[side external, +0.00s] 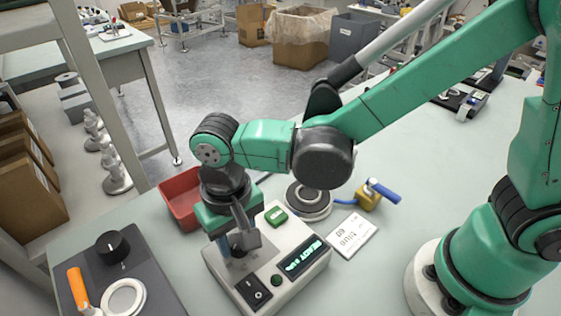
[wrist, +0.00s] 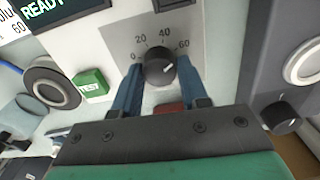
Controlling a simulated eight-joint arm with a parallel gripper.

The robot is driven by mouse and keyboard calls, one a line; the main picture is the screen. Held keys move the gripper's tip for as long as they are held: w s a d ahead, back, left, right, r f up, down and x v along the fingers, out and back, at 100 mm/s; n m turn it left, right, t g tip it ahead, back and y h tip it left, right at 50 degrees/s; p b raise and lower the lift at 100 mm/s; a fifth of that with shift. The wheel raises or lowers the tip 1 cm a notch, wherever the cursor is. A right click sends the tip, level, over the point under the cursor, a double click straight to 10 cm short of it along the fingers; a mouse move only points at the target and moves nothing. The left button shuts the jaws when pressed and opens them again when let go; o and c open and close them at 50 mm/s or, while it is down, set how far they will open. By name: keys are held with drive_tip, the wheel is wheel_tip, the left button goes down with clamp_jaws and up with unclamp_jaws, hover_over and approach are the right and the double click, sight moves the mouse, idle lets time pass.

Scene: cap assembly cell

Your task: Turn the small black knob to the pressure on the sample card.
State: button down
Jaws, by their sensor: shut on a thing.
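The small black knob (wrist: 160,64) sits on a grey dial plate marked 0, 20, 40 and 60, on the white tester box (side external: 217,262). Its white pointer line slants up and right, towards the 60 side; the exact value is hard to read. My gripper (wrist: 160,76) has its blue fingers on either side of the knob, shut on it. In the side view my gripper (side external: 242,243) points down and hides the knob. The white sample card (side external: 351,236) lies on the table right of the box; 60 is legible on it. The lit display (side external: 304,258) reads READY, with blurred smaller text.
A green TEST button (wrist: 91,85) is on the box. Behind it are a red tray (side external: 181,198), a round black-topped fixture (side external: 309,200) and a brass valve with blue handle (side external: 370,195). A dark panel at left carries a larger black knob (side external: 112,246) and orange lever (side external: 79,290).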

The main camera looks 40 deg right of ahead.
sight(237, 239)
drive_tip(key=shift+m, duration=0.6)
drive_tip(key=shift+c, duration=2.3)
unclamp_jaws()
drive_tip(key=shift+r, duration=2.8)
drive_tip(key=shift+d, duration=0.1)
